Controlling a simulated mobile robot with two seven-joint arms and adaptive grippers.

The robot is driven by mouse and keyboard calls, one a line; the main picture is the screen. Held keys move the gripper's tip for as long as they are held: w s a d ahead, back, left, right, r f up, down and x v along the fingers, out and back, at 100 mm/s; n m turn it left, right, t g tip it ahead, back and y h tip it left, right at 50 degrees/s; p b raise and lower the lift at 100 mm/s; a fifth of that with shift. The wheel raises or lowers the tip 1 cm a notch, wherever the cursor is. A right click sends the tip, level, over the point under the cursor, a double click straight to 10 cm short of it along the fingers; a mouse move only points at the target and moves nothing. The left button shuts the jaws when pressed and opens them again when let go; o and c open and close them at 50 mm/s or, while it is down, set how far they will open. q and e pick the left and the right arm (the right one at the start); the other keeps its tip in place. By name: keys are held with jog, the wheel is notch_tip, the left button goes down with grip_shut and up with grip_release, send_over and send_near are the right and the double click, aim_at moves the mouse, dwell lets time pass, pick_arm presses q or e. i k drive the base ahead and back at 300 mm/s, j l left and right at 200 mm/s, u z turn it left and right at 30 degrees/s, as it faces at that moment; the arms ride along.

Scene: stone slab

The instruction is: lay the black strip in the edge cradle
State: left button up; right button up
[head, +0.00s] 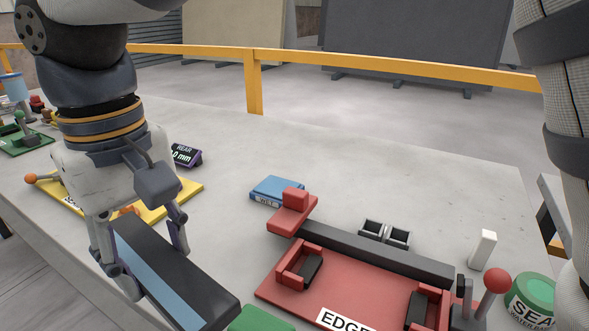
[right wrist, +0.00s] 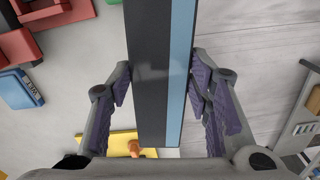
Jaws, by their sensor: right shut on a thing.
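The black strip (head: 182,277), with a light blue band along one face, is held in my right gripper (head: 157,266). Its near end reaches toward the bottom of the head view. In the right wrist view the strip (right wrist: 150,60) runs lengthwise between the two purple-padded fingers (right wrist: 160,90). The edge cradle (head: 345,292) is a red plate marked "EDGE" with two red brackets holding black pads. It lies to the right of the gripper, and its brackets are empty. The strip is apart from it. My left gripper is not in view.
A yellow plate (head: 185,200) lies beyond the gripper.

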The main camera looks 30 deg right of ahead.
aim_at(360, 288)
jog(key=z, duration=1.65)
